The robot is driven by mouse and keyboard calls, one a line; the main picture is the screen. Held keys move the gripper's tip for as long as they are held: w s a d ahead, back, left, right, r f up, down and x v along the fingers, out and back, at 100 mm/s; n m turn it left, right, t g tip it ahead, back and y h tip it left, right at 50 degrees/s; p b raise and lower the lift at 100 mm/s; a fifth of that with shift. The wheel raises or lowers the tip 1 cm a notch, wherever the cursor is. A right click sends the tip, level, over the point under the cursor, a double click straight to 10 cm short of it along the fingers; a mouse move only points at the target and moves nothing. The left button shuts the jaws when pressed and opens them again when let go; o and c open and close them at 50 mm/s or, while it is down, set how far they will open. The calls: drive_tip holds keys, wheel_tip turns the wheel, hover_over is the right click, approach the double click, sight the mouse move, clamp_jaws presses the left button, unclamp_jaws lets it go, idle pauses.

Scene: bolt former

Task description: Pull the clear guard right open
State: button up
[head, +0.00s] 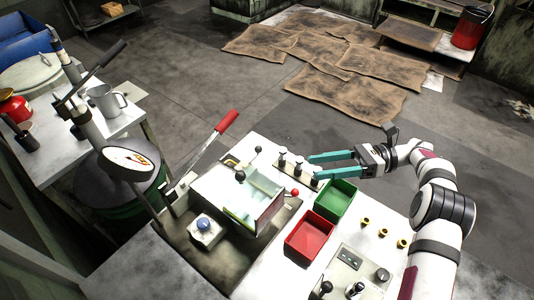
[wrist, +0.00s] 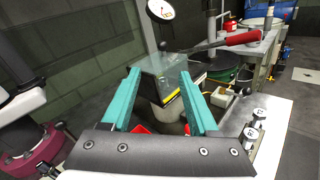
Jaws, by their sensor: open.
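The clear guard (head: 264,187) is a see-through box over the machine in the middle of the head view, and a red edge shows along its right side. In the wrist view the clear guard (wrist: 164,66) lies ahead, between and beyond my fingers, with a yellow strip low on its front. My gripper (head: 315,166) has two long teal fingers, spread apart and empty. My gripper also fills the lower wrist view (wrist: 165,100). Whether the guard is partly open I cannot tell.
A green bin (head: 335,202) and a red bin (head: 309,238) stand right of the guard. Several brass pieces (head: 383,233) and a control box (head: 350,268) sit farther right. A red-handled lever (head: 226,122) rises behind the guard.

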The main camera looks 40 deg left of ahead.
sight(252, 181)
drive_tip(key=x, duration=1.6)
drive_tip(key=shift+w+a, duration=0.15)
clamp_jaws()
idle(0.7)
